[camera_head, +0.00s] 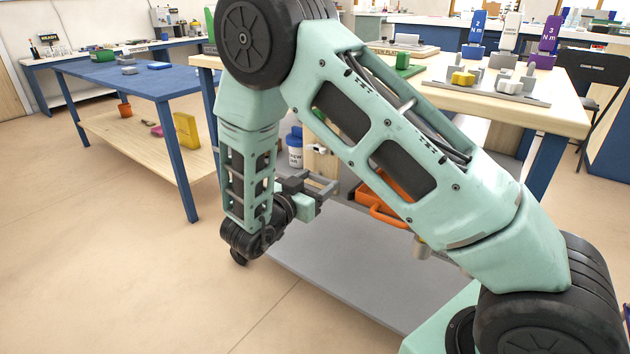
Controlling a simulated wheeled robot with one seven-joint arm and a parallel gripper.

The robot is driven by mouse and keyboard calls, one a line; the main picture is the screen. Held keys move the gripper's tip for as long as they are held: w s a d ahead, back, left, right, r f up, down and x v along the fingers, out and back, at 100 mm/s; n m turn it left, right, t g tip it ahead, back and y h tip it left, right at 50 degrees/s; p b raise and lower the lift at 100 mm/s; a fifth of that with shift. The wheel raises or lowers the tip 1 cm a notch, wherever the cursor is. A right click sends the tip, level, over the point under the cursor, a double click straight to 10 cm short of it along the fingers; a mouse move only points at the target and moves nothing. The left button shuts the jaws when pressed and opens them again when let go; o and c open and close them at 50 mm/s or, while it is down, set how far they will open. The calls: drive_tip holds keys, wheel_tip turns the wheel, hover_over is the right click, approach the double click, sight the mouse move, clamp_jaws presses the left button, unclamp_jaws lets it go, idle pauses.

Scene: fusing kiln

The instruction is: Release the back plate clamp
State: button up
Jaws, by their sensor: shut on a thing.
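My gripper (328,187) is low in the middle of the head view, at the end of my pale green arm. Its grey fingers point right, beside a grey lower shelf. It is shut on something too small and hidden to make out. Just behind it stands a pale wooden piece (322,163) with a small white part (314,148) on it. I cannot tell whether this is the back plate clamp or whether the fingers touch it. My arm hides much of the area around it.
A white bottle (295,152) and an orange tray (372,190) sit near my gripper under the wooden-topped table (560,112). A blue table (130,80) stands at the left. Coloured blocks stand on the wooden table. The floor at the left is clear.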

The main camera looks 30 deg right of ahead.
drive_tip(key=o, duration=1)
drive_tip(key=shift+a, duration=0.1)
drive_tip(key=p+v, duration=0.4)
drive_tip(key=v, duration=1.3)
drive_tip(key=shift+s+a, duration=0.15)
